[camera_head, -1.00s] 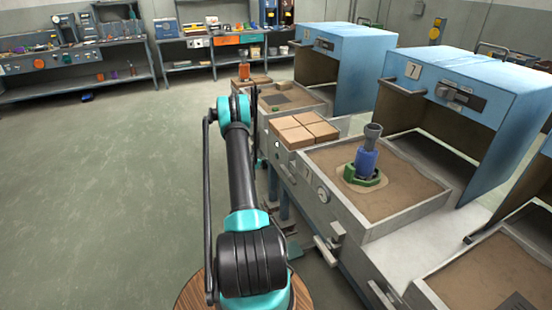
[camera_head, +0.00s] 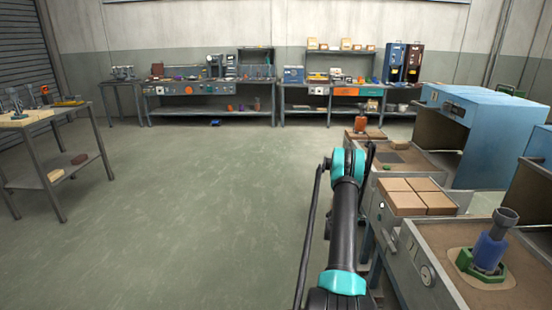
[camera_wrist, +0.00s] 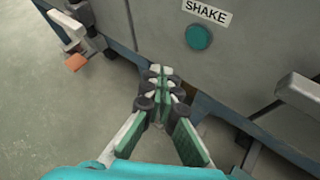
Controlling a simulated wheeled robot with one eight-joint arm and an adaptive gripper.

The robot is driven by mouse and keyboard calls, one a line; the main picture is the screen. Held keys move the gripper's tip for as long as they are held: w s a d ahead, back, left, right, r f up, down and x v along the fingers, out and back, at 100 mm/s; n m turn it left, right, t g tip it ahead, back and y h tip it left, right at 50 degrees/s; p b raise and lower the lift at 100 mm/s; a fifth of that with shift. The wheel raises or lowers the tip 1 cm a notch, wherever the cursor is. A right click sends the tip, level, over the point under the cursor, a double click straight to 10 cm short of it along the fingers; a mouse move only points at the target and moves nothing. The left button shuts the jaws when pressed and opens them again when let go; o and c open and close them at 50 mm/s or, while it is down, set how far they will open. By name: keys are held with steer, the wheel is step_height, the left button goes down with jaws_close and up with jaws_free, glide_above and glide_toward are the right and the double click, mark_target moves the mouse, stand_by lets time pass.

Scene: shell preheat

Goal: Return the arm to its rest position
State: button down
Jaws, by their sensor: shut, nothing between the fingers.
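My gripper (camera_wrist: 160,88) shows in the wrist view with its green-padded fingers together and nothing between them. It hangs in front of a grey machine front (camera_wrist: 240,50) with a "SHAKE" label (camera_wrist: 207,11) and a round teal button (camera_wrist: 199,37). I cannot tell whether it touches the front. In the head view my arm (camera_head: 345,225) stretches forward along the left side of the machine row, and the gripper is hidden there.
Sand trays, one holding a blue and grey part in a green base (camera_head: 488,252), and tan blocks (camera_head: 415,195) stand close on the right. Blue hoods (camera_head: 480,120) rise behind. The floor (camera_head: 190,200) at left is clear up to a table (camera_head: 60,135) and benches.

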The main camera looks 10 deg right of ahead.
steer(key=s+a+r+m+y, duration=0.3)
steer(key=s+a+r+m, duration=0.15)
steer(key=a+r, duration=0.7)
steer(key=s+a+r+m+y, duration=0.2)
steer(key=s+a+r+m, duration=0.3)
steer(key=a+r, duration=0.7)
steer(key=s+a+r+m+y, duration=0.35)
steer(key=s+a+m, duration=0.25)
steer(key=s+a, duration=0.75)
steer(key=s+a+f+m+y, duration=0.1)
steer(key=s+a+m, duration=0.1)
steer(key=s+a, duration=0.3)
steer(key=s+a+f+m+y, duration=0.1)
steer(key=s+a, duration=0.5)
steer(key=s, duration=0.6)
steer(key=shift+a+m+g+y, duration=0.25)
steer(key=shift+m+g+y, duration=0.2)
steer(key=shift+m, duration=0.4)
steer(key=shift+s+d, duration=0.1)
steer(key=shift+d, duration=0.05)
